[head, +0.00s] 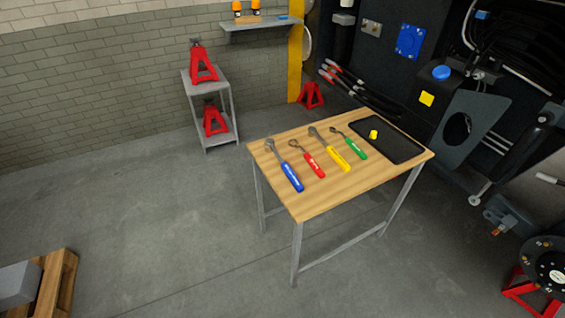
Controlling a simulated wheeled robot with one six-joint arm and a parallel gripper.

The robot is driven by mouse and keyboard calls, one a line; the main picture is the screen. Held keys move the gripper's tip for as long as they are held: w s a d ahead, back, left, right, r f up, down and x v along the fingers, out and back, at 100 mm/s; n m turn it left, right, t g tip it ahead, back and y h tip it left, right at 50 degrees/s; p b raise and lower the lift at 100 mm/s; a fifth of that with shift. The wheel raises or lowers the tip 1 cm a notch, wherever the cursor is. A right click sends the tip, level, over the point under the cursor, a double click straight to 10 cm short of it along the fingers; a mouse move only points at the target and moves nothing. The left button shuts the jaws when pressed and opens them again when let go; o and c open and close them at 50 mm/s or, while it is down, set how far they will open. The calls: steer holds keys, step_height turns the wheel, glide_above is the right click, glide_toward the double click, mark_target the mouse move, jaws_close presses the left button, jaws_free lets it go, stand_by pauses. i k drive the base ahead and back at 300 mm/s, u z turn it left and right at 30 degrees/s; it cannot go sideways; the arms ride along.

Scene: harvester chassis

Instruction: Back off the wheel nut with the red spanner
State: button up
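The red spanner (314,166) lies flat on the wooden table (310,203), between a blue-handled tool and a yellow-handled tool. Its metal head points away towards the back left. A round dark wheel hub (546,257) shows at the lower right edge, partly cut off by the frame. Small brassy studs or nuts show on its face, too small to tell which is the wheel nut. My gripper is not in view.
Blue-handled (291,175), yellow-handled (338,158) and green-handled (355,149) tools share the table with a black tray (402,148) holding a small yellow item. A red stand (520,290) is by the hub. Dark machinery fills the right.

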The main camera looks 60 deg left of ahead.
mark_target(317, 168)
steer(key=u, duration=1.9)
